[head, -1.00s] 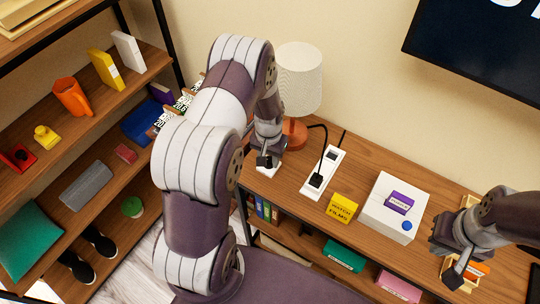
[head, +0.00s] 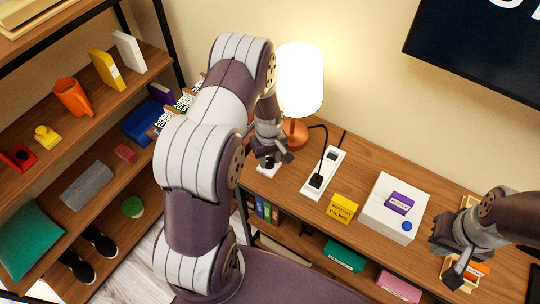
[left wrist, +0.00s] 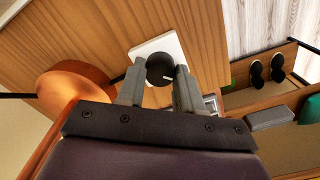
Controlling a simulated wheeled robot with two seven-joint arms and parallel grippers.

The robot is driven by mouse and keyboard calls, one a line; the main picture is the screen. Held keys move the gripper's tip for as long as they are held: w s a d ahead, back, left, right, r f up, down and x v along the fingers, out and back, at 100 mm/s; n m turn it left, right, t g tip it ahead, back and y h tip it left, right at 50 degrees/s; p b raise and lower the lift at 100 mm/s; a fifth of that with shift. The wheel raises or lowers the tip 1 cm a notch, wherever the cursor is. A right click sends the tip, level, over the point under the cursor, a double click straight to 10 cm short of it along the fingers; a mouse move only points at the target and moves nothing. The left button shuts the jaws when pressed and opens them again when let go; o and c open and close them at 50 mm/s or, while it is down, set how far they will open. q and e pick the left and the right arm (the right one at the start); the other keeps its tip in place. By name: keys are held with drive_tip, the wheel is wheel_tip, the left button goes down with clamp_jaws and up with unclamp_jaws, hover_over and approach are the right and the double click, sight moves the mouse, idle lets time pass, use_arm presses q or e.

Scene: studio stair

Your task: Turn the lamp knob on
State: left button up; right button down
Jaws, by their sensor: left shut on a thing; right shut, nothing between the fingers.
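The lamp (head: 301,80) stands at the left end of the wooden cabinet top, and its shade glows bright. Its copper-coloured base (head: 296,133) is just right of my left gripper (head: 270,162). In the left wrist view the black round knob (left wrist: 160,67) sits on a white plate (left wrist: 170,43). My left gripper (left wrist: 158,82) is shut on the knob, one finger on each side. A pale mark shows on the knob. My right gripper (head: 456,276) is shut and empty over the right part of the cabinet.
A white power strip (head: 323,173) with a black plug lies right of the lamp. A yellow box (head: 343,207) and a white box (head: 394,208) stand further right. An open shelf (head: 75,135) with several objects is at the left.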

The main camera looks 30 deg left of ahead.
sight(270, 160)
use_arm(q)
drive_tip(key=n, duration=0.4)
drive_tip(key=shift+r+n, duration=0.1)
drive_tip(key=shift+n, duration=2.1)
drive_tip(key=shift+w, duration=0.1)
drive_tip(key=o, duration=1)
drive_tip(key=shift+d, duration=0.15)
drive_tip(key=shift+o, duration=0.2)
wheel_tip(270, 160, up, 13)
drive_tip(key=b, duration=0.1)
